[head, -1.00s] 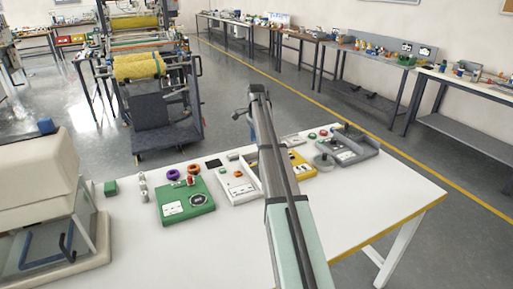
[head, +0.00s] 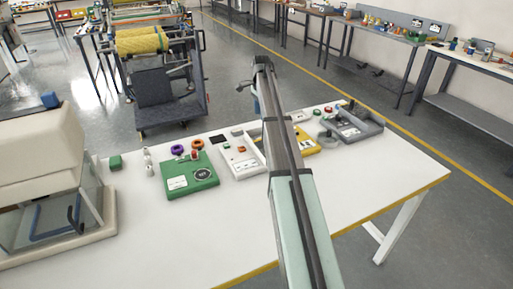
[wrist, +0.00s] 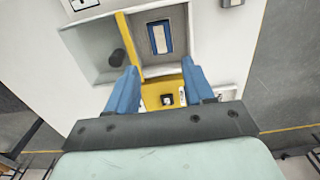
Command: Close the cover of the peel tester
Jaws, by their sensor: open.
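I cannot tell for sure which device is the peel tester. A yellow-framed unit (head: 303,143) stands on the white table, partly hidden behind my arm. In the wrist view a yellow frame (wrist: 122,30) borders a grey recess holding a blue-and-white piece (wrist: 160,37), with a dark knob (wrist: 117,57) to its left. No cover is clear to me there. My gripper (wrist: 162,68) is open, its blue fingers apart over this unit with nothing between them. Contact cannot be told. In the head view my arm hides most of the gripper.
A cream machine (head: 40,135) with clear sides stands at the table's left. A green panel (head: 190,178), a white panel (head: 240,160) and a grey tray (head: 355,126) line the table's far side. The white table's front (head: 160,245) is clear.

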